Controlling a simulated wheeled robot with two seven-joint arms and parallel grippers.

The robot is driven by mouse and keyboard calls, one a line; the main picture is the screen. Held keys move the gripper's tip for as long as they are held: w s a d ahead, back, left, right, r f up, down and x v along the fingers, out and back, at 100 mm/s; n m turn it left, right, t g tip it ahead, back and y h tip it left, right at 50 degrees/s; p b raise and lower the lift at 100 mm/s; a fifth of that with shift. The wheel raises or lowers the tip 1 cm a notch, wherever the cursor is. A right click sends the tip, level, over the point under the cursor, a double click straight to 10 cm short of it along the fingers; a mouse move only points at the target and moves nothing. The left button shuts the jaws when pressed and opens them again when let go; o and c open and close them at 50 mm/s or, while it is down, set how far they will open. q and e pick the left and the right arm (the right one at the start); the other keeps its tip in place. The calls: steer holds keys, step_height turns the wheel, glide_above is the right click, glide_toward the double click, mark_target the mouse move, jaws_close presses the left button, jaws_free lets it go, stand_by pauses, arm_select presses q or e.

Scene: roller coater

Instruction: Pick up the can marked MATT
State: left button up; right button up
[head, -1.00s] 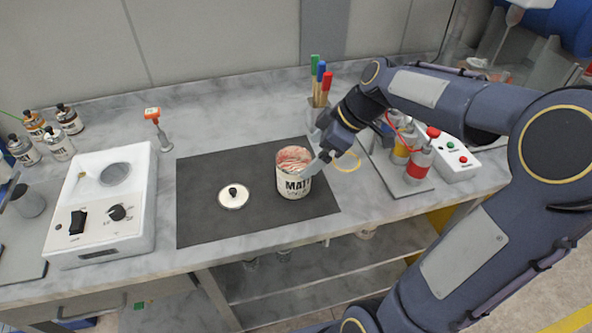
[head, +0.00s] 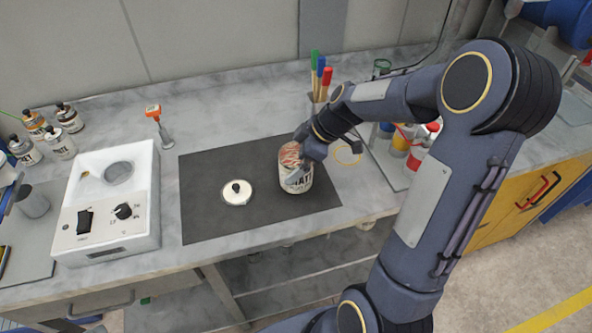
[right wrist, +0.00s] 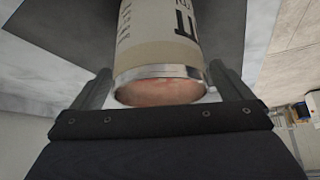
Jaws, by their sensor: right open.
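The can marked MATT (head: 296,184) stands upright on the dark mat (head: 210,165). It is open at the top, with reddish streaks inside. In the right wrist view the can (right wrist: 158,40) shows between my two fingers, its metal rim towards the palm. My right gripper (head: 302,160) is at the can's upper right side in the head view. In the right wrist view the right gripper (right wrist: 160,70) is open, one finger on each side of the can. I cannot tell whether either finger touches it. My left gripper is not in view.
A round lid with a black knob (head: 237,192) lies left of the can. A white device (head: 105,205) stands further left, near several small bottles (head: 60,143). Colour-handled brushes (head: 320,75) stand behind the can. Bottles and a tray lie to the right, partly behind my arm.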

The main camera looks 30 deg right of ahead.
steer(key=shift+r, duration=0.1)
steer(key=c, duration=1.8)
